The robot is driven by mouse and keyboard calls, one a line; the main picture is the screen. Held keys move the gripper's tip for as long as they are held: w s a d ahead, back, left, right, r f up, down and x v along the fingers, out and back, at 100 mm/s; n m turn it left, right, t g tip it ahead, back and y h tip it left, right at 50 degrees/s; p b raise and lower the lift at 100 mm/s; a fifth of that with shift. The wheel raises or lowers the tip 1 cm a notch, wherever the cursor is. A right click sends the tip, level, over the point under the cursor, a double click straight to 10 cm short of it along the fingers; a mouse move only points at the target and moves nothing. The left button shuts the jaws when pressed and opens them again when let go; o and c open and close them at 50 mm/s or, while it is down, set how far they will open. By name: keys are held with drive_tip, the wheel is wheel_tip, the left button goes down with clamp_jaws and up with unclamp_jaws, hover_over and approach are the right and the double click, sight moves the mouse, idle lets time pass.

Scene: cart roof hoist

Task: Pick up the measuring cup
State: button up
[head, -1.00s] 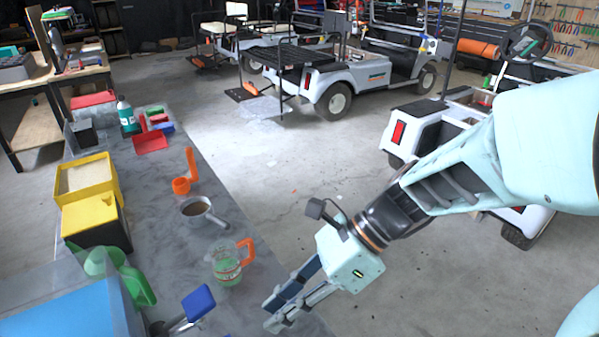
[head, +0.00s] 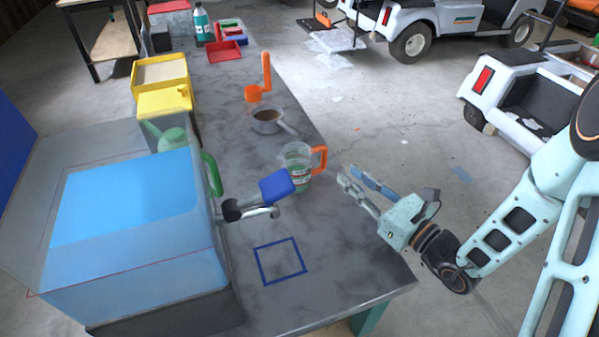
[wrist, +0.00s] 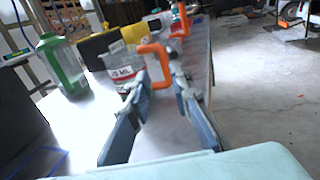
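The measuring cup (head: 296,170) is a clear cup with an orange handle, red markings and green low on it. It stands upright near the right edge of the grey workbench (head: 345,262). Its handle points right, towards my gripper (head: 349,175), which is a short way off, past the bench edge. My gripper is open and empty. In the wrist view the cup (wrist: 118,72) shows ahead, with its handle between the fingertips (wrist: 160,82) in the picture; I see no contact.
A blue-headed lever (head: 277,185) sticks out from a clear-covered blue box (head: 125,205) just left of the cup. Behind the cup stand a metal pan (head: 267,120) and an orange scoop-like piece (head: 256,93). A blue square outline (head: 280,262) marks bare bench in front.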

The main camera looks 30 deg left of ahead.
sight(326, 157)
drive_tip(key=x, duration=0.5)
drive_tip(key=shift+w+a+f, duration=0.1)
drive_tip(key=shift+w, duration=0.1)
drive_tip(key=shift+f+b+x, duration=0.15)
drive_tip(key=shift+b+x, duration=0.05)
drive_tip(key=shift+x, duration=1.15)
drive_tip(key=shift+f+b+x, duration=0.1)
drive_tip(key=shift+b+x, duration=0.1)
drive_tip(key=shift+x, duration=1.15)
drive_tip(key=shift+w, duration=0.1)
drive_tip(key=shift+c, duration=0.6)
clamp_jaws()
